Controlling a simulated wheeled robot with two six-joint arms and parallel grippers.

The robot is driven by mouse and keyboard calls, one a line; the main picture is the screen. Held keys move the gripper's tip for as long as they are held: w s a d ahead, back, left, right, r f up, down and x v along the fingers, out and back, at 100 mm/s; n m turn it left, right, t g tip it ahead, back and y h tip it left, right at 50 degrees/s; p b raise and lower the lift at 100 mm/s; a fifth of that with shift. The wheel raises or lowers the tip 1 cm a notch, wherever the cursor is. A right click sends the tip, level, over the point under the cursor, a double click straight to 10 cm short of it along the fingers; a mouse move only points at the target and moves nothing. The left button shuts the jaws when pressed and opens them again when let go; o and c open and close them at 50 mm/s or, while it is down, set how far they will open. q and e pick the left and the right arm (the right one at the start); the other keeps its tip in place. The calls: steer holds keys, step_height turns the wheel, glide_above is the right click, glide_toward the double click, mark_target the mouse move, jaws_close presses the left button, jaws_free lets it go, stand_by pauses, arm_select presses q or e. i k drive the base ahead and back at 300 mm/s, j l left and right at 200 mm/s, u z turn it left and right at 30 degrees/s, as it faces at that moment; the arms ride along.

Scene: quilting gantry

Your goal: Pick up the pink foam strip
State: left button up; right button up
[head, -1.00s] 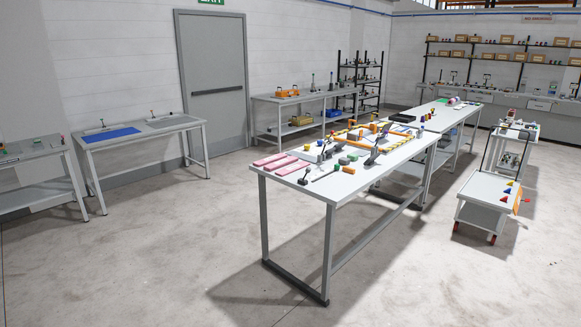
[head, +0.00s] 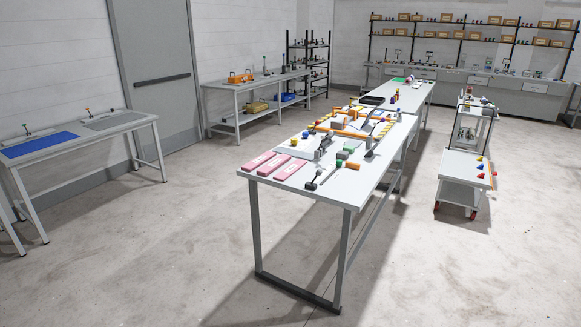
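Several pink strips lie side by side, flat, at the near left end of the long grey table (head: 335,187) in the head view. The left pink strip (head: 257,161) is at the table's left edge. The middle pink strip (head: 273,165) and the right pink strip (head: 290,169) lie beside it, with narrow gaps between. Each has a small pale mark on top. I cannot tell which are foam. Neither of my grippers shows in the head view.
Small blocks and dark tools lie right of the strips, with an orange frame (head: 345,133) behind. A white cart (head: 466,168) stands at the right. A table with a blue mat (head: 40,145) stands at the left. The floor in front is clear.

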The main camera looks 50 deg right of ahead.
mark_target(282, 176)
steer(key=i+z, duration=0.4)
steer(key=i+j+z, duration=0.15)
steer(key=i+z, duration=0.65)
steer(key=i+l+z, duration=0.1)
steer(key=z, duration=0.25)
steer(key=i+z, duration=0.25)
steer(key=z, duration=0.15)
steer(key=i+j+z, duration=0.1)
steer(key=i+z, duration=0.3)
steer(key=i+j+z, duration=0.35)
steer(key=i, duration=0.2)
